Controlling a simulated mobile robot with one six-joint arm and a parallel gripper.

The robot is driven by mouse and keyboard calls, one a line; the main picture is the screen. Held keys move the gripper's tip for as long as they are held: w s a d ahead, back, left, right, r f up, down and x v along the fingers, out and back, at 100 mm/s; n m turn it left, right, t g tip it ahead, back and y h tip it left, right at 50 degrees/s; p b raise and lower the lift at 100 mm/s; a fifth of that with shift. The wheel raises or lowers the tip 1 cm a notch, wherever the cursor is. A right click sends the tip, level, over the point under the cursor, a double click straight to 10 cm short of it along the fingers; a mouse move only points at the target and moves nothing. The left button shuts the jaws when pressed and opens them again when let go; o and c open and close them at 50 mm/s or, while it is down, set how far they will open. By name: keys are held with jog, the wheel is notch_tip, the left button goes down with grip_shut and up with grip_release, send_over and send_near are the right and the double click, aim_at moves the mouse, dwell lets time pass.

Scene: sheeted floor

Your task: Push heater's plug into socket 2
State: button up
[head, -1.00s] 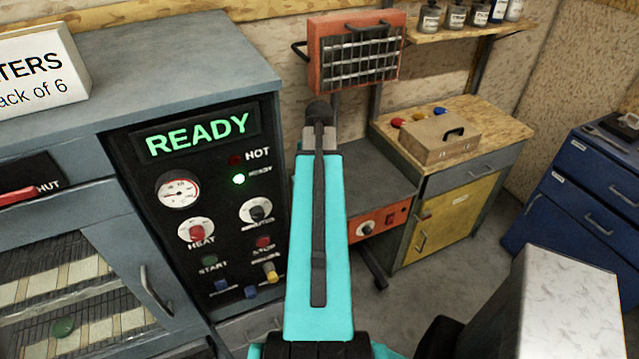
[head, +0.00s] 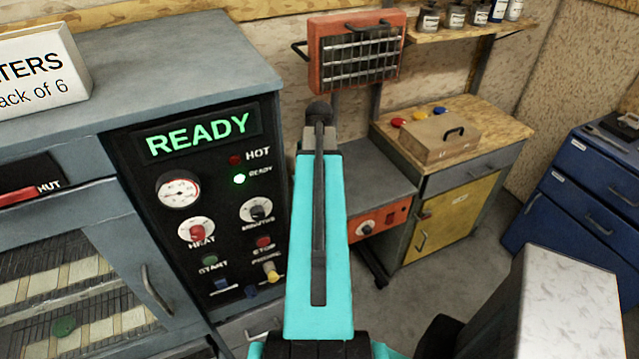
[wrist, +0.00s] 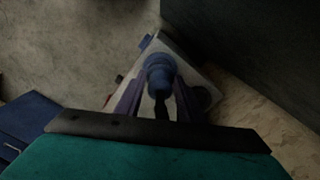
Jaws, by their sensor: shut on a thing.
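In the dark wrist view, my gripper (wrist: 158,92) has its two fingers closed around a blue rounded plug (wrist: 160,66). A dark cable or stem runs back from it between the fingers. Behind the plug is a pale grey panel (wrist: 188,72), tilted in the picture, with blue and red bits at its edges. I cannot tell whether the plug touches this panel, and I cannot read any socket number. In the head view, an orange box with a wire grille (head: 356,52), which looks like the heater, is at the back wall. My cyan arm link hides my gripper there.
A grey oven cabinet with a READY panel (head: 197,135) stands left. A workbench with a yellow door (head: 440,215) and a cardboard-coloured case (head: 438,138) is behind right. A blue drawer cabinet (head: 585,195) stands at the far right. Floor between them looks clear.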

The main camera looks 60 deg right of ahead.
jog(key=shift+f+b, duration=0.4)
jog(key=shift+f, duration=0.45)
dwell(0.3)
jog(key=o, duration=1.2)
jog(key=shift+c, duration=0.2)
jog(key=shift+r, duration=0.1)
notch_tip(320, 180, up, 12)
jog(key=p, duration=0.4)
jog(key=shift+r, duration=0.85)
